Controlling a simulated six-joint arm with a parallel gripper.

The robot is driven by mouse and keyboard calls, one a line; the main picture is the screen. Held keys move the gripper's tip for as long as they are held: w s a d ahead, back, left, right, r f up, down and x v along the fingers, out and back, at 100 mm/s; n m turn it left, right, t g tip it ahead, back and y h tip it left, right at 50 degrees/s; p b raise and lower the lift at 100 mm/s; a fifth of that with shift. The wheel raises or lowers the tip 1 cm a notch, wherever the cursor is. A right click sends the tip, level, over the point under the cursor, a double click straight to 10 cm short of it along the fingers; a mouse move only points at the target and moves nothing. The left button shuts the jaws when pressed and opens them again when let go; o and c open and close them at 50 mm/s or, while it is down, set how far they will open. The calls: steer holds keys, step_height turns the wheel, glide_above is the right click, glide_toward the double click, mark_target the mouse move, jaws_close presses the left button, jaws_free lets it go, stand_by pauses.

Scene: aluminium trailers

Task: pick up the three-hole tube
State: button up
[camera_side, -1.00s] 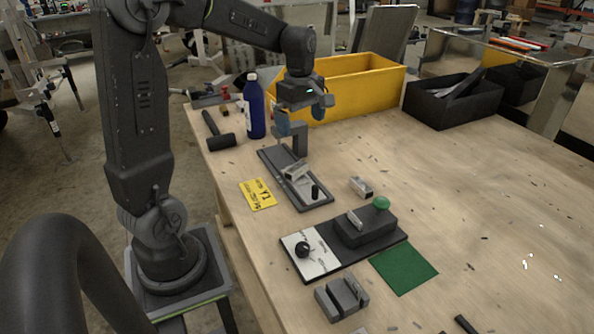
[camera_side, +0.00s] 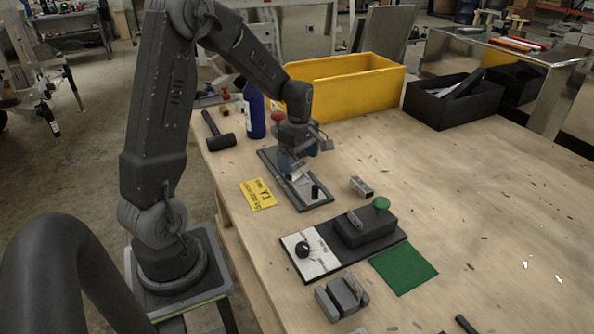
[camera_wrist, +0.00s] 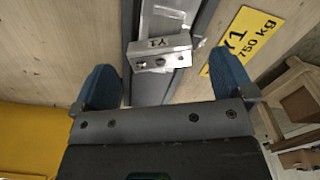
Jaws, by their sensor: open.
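In the side view the tube (camera_side: 299,174) sits on the long grey fixture (camera_side: 318,201), partly hidden by my gripper. My gripper (camera_wrist: 168,86) is open and empty. Its blue fingers stand wide on either side of the tube's line, with the tube just ahead of them, not between them. In the side view my gripper (camera_side: 295,163) is low over the fixture's far half.
Another silver tube (camera_side: 361,187) lies on the table to the right. A yellow Y1 card (camera_side: 257,194) lies left of the fixture. A blue bottle (camera_side: 254,112), hammer (camera_side: 219,134) and yellow bin (camera_side: 350,88) stand behind. A green-knobbed device (camera_side: 365,232) is in front.

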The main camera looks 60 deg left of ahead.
mark_target(297, 170)
steer(key=shift+f, duration=1.35)
steer(key=shift+c, duration=0.5)
steer(key=c, duration=0.9)
steer(key=shift+r, duration=0.15)
